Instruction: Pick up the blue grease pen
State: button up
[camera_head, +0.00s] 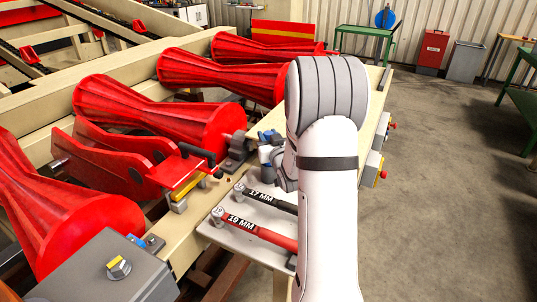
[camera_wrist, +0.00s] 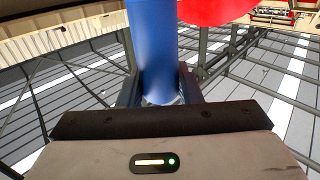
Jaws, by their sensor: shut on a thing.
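The blue grease pen (camera_wrist: 152,45) shows large in the wrist view as a blue cylinder standing up between the two dark fingers. My gripper (camera_wrist: 158,88) is shut on it, with a finger on each side near its lower end in that view. In the head view my white arm hides most of the gripper. A small blue patch (camera_head: 266,136) shows just left of the arm, by the beam; I cannot tell if it is the pen.
A light side table (camera_head: 226,236) holds a 17 MM wrench (camera_head: 270,200) and a red 19 MM wrench (camera_head: 262,233) below the arm. Large red rollers (camera_head: 150,110) line the beige frame at left. Open grey floor (camera_head: 450,180) lies at right.

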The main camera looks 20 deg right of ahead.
grip_shut()
jog(key=shift+r, duration=0.1)
